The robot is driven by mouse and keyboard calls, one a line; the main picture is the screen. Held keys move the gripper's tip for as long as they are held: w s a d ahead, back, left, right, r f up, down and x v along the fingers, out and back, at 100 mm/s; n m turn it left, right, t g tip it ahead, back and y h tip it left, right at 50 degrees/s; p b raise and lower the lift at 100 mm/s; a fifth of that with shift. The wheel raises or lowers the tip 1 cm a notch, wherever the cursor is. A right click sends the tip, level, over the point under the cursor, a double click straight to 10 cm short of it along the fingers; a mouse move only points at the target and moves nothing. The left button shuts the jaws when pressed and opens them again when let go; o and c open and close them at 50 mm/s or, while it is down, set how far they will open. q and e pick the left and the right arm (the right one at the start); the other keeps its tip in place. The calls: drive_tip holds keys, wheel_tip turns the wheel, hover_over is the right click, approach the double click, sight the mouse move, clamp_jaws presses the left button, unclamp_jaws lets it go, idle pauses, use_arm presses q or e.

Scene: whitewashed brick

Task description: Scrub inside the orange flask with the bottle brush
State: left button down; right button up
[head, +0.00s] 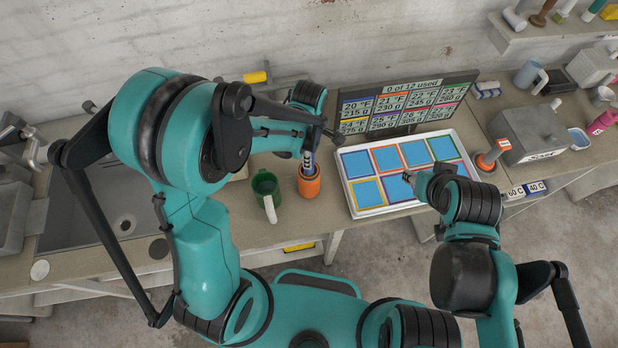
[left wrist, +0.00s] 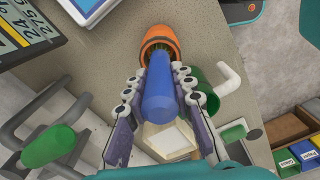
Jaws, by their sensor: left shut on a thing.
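The orange flask (head: 309,186) stands upright on the bench, left of the white tray; in the left wrist view its rim and wall (left wrist: 160,33) show at the top. My left gripper (head: 309,156) is above the flask. In the left wrist view my left gripper (left wrist: 157,85) is shut on the blue handle (left wrist: 158,98) of the bottle brush. The brush points down into the flask, with green bristles showing at the mouth; its lower end is hidden inside. My right gripper (head: 409,178) is over the tray, too small to tell whether open.
A green mug (head: 265,186) with a white handle stands close left of the flask. The white tray (head: 378,211) with coloured-framed blue squares lies to the right, a label board (head: 405,103) behind it. A sink (head: 105,220) is at left.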

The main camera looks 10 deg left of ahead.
use_arm(q)
drive_tip(key=shift+r+p, duration=1.65)
drive_tip(key=shift+r, duration=1.1)
drive_tip(key=shift+f, duration=0.1)
wheel_tip(320, 180, down, 6)
drive_tip(key=b, duration=0.6)
drive_tip(key=shift+r, duration=0.2)
drive_tip(key=shift+r+p, duration=2.05)
drive_tip(key=shift+r, duration=0.85)
